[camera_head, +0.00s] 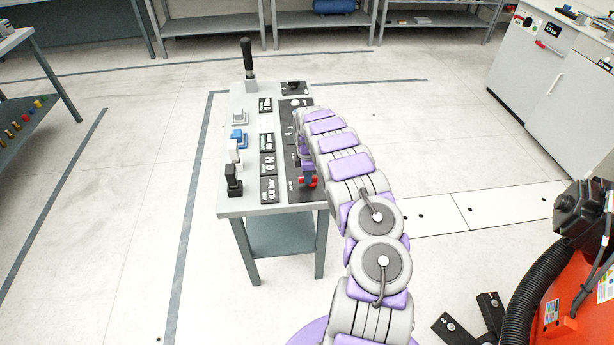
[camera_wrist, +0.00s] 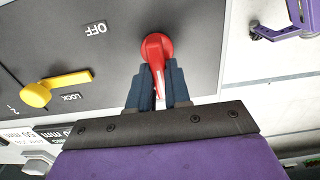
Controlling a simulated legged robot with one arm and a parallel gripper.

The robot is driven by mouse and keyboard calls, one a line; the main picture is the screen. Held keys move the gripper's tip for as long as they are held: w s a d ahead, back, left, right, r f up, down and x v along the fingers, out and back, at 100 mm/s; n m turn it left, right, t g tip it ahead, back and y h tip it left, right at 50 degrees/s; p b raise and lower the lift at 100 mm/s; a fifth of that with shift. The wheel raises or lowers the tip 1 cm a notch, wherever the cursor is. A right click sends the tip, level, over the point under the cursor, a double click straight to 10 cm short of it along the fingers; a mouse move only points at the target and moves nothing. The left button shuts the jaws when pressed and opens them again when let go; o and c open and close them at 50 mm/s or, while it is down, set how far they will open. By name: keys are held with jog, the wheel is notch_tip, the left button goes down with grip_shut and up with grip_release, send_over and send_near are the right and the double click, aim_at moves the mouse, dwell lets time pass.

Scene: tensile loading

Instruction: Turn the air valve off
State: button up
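The valve with a red handle (camera_wrist: 158,50) is on a dark panel (camera_wrist: 125,45) in the wrist view. Its lever points down the picture, toward my gripper. An upside-down "OFF" label (camera_wrist: 95,28) is to its left. My gripper (camera_wrist: 160,80) has its two dark blue fingers close on either side of the lever. I cannot tell whether both fingers press on it. In the head view, the red handle (camera_head: 312,183) shows small at the bench's right front, just below my purple gripper (camera_head: 306,170). My arm hides part of the panel there.
A yellow lever (camera_wrist: 55,87) with a "LOCK" label is left of the red handle in the wrist view. The bench (camera_head: 228,213) carries a black upright lever (camera_head: 248,60), a blue part (camera_head: 238,136) and black label plates. An orange machine (camera_head: 545,300) stands at right.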

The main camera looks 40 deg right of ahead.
jog(key=shift+d, duration=0.2)
grip_shut()
jog(key=shift+m+p, duration=0.3)
jog(key=shift+p, duration=0.05)
jog(key=shift+m+p, duration=0.8)
jog(key=shift+m, duration=0.2)
jog(key=m+p, duration=0.1)
jog(key=m, duration=0.1)
jog(key=m+p, duration=0.1)
jog(key=m, duration=0.1)
jog(key=m+p, duration=0.1)
jog(key=m, duration=0.1)
jog(key=shift+w+d, duration=0.3)
jog(key=shift+d, duration=0.1)
jog(key=m, duration=0.1)
jog(key=m+p, duration=0.1)
jog(key=m, duration=0.2)
jog(key=shift+d+f+m+p, duration=0.1)
jog(key=shift+d+m+p, duration=0.15)
jog(key=shift+m+p, duration=0.15)
jog(key=m, duration=0.2)
jog(key=m+p, duration=0.1)
jog(key=m, duration=0.1)
jog(key=shift+s+d, duration=0.15)
jog(key=shift+d, duration=0.15)
jog(key=shift+m, duration=0.4)
